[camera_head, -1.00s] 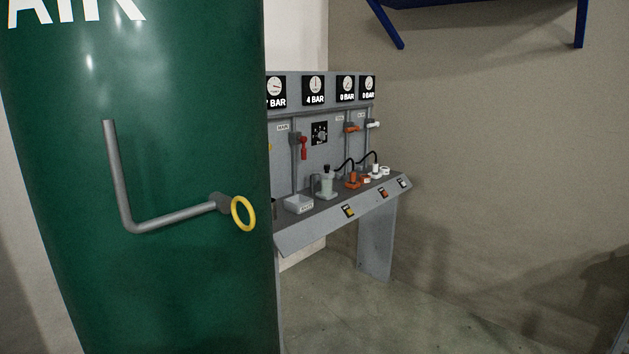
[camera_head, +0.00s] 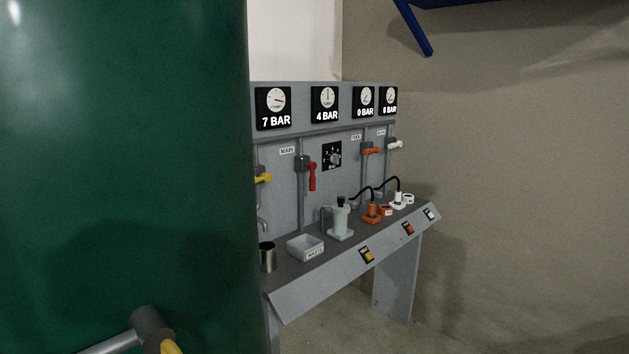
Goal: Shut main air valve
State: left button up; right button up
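The main air valve has a red lever (camera_head: 312,177) that hangs down beside its grey body on a vertical pipe. A label reading MAIN (camera_head: 287,151) is just left of that pipe on the grey panel (camera_head: 280,190). Gauges above the panel read 7 BAR (camera_head: 273,108), 4 BAR (camera_head: 324,104) and 0 BAR (camera_head: 364,101); the reading of the rightmost gauge is hard to make out. Neither of my grippers is in view.
A large green tank (camera_head: 120,150) fills the left side, with a pipe and part of a yellow handle (camera_head: 170,346) at the bottom. The sloped bench (camera_head: 340,262) holds a tray (camera_head: 305,246), a metal cup (camera_head: 267,257) and fittings. Floor is clear right of the bench.

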aim_at(312, 165)
jog(key=i+l, duration=0.2)
jog(key=l, duration=0.2)
jog(key=i+l, duration=0.15)
jog(key=l, duration=0.25)
jog(key=i+l+u, duration=0.1)
jog(key=l, duration=0.3)
jog(key=i, duration=0.1)
